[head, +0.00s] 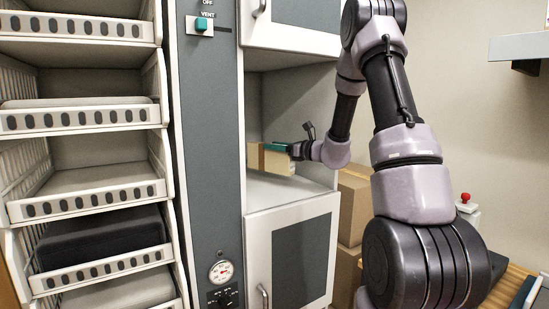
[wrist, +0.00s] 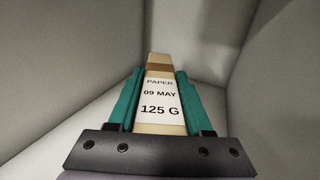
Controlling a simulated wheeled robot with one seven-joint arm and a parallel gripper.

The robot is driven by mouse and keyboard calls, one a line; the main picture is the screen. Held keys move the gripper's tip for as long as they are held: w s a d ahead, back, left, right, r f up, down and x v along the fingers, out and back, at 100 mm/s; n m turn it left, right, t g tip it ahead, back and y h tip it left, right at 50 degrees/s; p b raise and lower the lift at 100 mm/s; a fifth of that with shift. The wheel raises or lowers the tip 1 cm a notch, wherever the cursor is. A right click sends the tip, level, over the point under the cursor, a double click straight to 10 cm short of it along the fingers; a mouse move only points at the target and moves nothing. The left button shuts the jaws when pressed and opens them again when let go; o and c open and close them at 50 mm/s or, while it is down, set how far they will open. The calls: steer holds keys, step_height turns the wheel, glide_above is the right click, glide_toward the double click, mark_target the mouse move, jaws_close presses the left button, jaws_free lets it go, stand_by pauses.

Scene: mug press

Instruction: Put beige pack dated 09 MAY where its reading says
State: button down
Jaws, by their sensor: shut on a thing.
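The beige pack (wrist: 160,120) has a white label reading PAPER, 09 MAY, 125 G in the wrist view. My gripper (wrist: 160,92) is shut on it, with a teal finger along each side. In the head view, my gripper (head: 276,148) reaches into an open bay (head: 290,110) of the cabinet and holds the pack (head: 254,157) there, its near end partly hidden by the fingers. The pack is inside the bay above the pale shelf floor (head: 275,193). I cannot tell whether it touches the floor.
At left, a rack of white slotted trays (head: 85,194) holds grey and dark pads. A grey panel (head: 212,150) carries a teal VENT switch (head: 201,24) and a round gauge (head: 221,271). A lower cabinet door (head: 292,260) is closed. Cardboard boxes (head: 352,205) stand right of the cabinet.

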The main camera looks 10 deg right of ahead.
mark_target(275, 156)
steer(key=shift+w+f, duration=0.2)
steer(key=shift+f, duration=1.7)
steer(key=shift+f, duration=0.15)
steer(key=shift+c, duration=1.6)
jaws_free()
